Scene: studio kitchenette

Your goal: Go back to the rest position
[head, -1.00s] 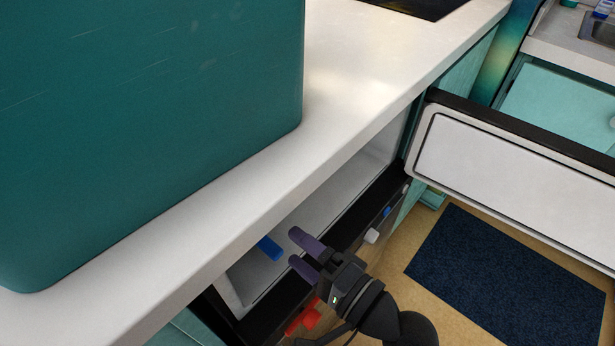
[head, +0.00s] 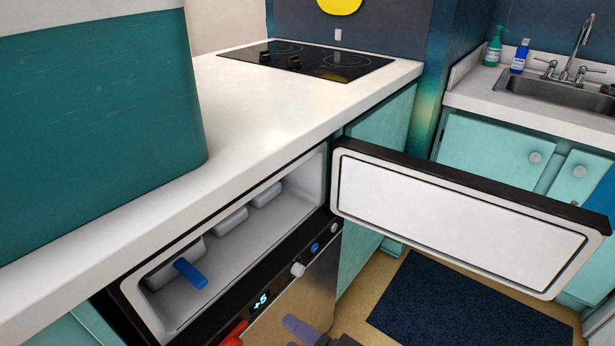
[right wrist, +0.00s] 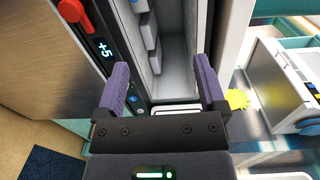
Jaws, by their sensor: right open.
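My right gripper (head: 306,332) shows at the bottom edge of the head view, only its purple fingertips and a bit of its dark body in sight. In the right wrist view its two purple fingers (right wrist: 164,92) are spread apart with nothing between them. It is below and in front of the open compartment (head: 240,245) under the counter, outside it. My left gripper is not in either view.
The compartment door (head: 455,215) stands open to the right. A blue object (head: 190,273) lies inside the compartment at the left. A teal box (head: 100,130) stands on the white counter (head: 255,115). A dark blue mat (head: 470,305) lies on the floor.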

